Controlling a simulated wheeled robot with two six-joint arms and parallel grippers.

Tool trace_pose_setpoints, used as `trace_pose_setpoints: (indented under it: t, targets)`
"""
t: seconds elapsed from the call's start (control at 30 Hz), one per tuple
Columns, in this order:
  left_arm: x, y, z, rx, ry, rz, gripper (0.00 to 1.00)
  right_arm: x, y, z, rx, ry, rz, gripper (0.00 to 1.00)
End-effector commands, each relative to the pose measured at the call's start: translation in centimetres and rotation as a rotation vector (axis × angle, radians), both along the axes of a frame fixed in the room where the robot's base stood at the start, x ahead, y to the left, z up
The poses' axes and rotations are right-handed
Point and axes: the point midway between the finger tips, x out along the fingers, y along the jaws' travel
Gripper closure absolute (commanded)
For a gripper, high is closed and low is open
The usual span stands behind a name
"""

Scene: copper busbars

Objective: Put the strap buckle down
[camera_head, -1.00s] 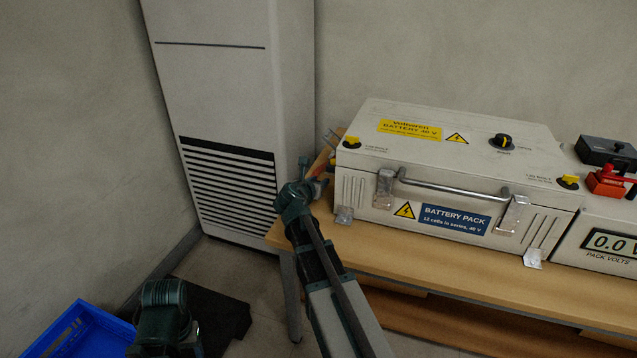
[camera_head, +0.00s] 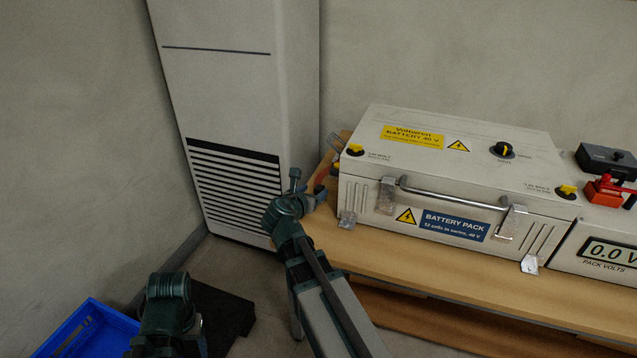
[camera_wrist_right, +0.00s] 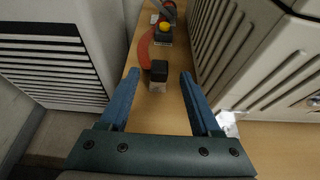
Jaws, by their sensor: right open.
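My right gripper (camera_wrist_right: 157,90) is open at the left end of the bench, beside the battery pack. Its blue fingers stand wide apart in the right wrist view; in the head view the gripper (camera_head: 317,193) shows small. A small block (camera_wrist_right: 158,73), dark on top and pale below, lies on the wood just ahead of and between the fingertips, touching neither as far as I can see. It may be the strap buckle; I cannot tell for sure. A curved orange-red strap-like piece (camera_wrist_right: 145,48) lies beyond it. My left gripper does not show.
The battery pack (camera_head: 440,165) stands close to the right of my right gripper. A tall louvred cabinet (camera_head: 235,100) stands to the left. A yellow knob (camera_wrist_right: 164,27) is farther along the bench (camera_head: 400,250). A blue crate (camera_head: 95,330) sits at the lower left.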

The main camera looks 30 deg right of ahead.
Motion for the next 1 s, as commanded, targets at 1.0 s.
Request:
trace_pose_setpoints:
  t: [1.0]
  targets:
    - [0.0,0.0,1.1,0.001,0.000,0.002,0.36,-1.8,2.2,1.1,0.000,0.000,0.000,0.36]
